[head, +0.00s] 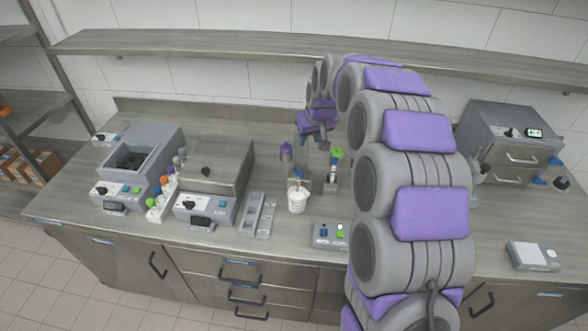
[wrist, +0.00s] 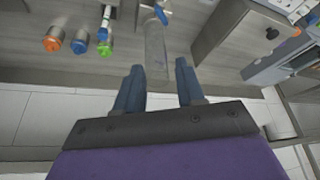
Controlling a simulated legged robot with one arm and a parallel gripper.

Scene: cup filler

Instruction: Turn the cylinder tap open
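A clear upright cylinder (head: 301,147) stands near the middle of the counter in the head view. It also shows in the wrist view (wrist: 156,52), beyond and between my fingertips. A small blue tap handle (wrist: 161,15) is at its far end there; in the head view a small blue part (head: 298,173) shows low on the cylinder. A white cup (head: 297,200) stands below it. My gripper (wrist: 158,70) is open, with two blue fingers apart and nothing between them. In the head view my gripper (head: 319,128) is small, close to the cylinder's upper part.
A green-capped item (head: 337,153) stands right of the cylinder; orange (wrist: 52,44), blue and green knobs show in the wrist view. A grey box with a sloped lid (head: 212,165) is to the left. A shelf (head: 200,40) runs above. My arm hides part of the counter.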

